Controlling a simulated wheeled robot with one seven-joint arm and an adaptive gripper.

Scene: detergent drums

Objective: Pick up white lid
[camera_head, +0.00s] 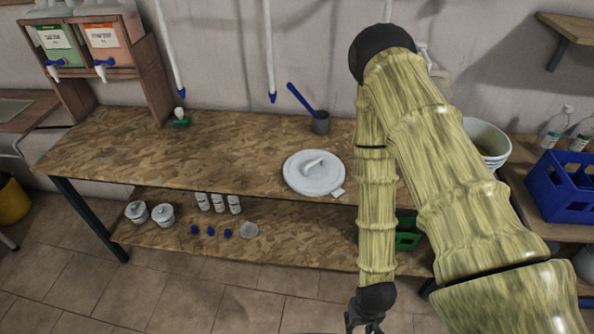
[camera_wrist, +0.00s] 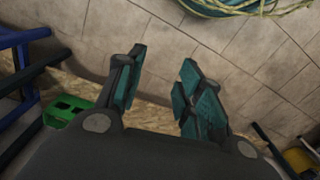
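The white lid (camera_head: 313,174) lies flat on the wooden bench top, with its raised handle facing up and a small white tag at its lower right edge. My gripper (camera_head: 366,328) is at the bottom of the head view, low in front of the bench, to the right of and well apart from the lid. In the wrist view my gripper (camera_wrist: 158,88) has its teal-padded fingers spread with nothing between them. The lid does not show in the wrist view.
The lower shelf holds white jars (camera_head: 162,214), bottles (camera_head: 219,203) and blue caps. A blue crate (camera_head: 560,190) and white bucket (camera_head: 487,142) stand right. The bench top left of the lid is clear.

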